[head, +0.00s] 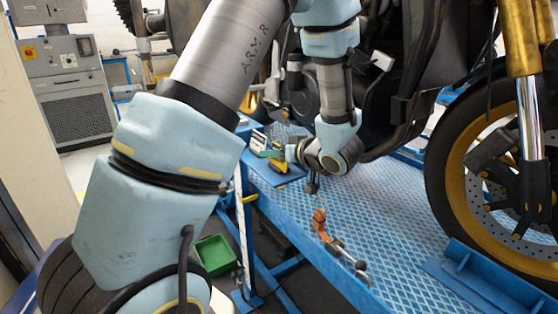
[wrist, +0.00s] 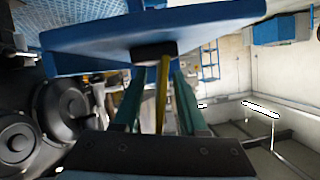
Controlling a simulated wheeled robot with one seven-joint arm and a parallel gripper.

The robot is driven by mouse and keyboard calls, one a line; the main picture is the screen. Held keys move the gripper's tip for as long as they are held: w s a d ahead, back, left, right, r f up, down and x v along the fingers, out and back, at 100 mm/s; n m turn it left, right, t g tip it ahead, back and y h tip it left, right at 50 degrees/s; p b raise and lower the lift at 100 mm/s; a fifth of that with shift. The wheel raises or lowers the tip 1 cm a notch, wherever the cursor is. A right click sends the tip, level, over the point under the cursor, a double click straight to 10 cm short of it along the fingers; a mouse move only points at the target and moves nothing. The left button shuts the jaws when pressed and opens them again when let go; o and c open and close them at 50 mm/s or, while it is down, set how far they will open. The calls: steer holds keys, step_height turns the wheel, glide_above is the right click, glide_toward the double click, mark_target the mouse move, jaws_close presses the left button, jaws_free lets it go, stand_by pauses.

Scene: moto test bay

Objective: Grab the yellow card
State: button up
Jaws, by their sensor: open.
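The yellow card (wrist: 162,98) shows edge-on as a thin upright strip in the wrist view. Its far end meets a small dark block (wrist: 152,52) on a blue plate (wrist: 90,47). My gripper (wrist: 160,78) is open, with one green finger on each side of the card and a visible gap to both. In the head view a yellow patch, likely the card (head: 279,166), shows beside my gripper (head: 268,152) above the blue plate. My gripper partly hides that spot, and the card's full face is not clear.
A motorcycle with a gold-rimmed front wheel (head: 470,180) stands on the blue lift platform (head: 375,215). An orange-handled tool (head: 321,226) lies near the platform's edge. A green bin (head: 215,255) sits below. A grey control cabinet (head: 65,75) stands at the back left.

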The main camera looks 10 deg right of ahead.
jaws_close()
stand_by(0.6)
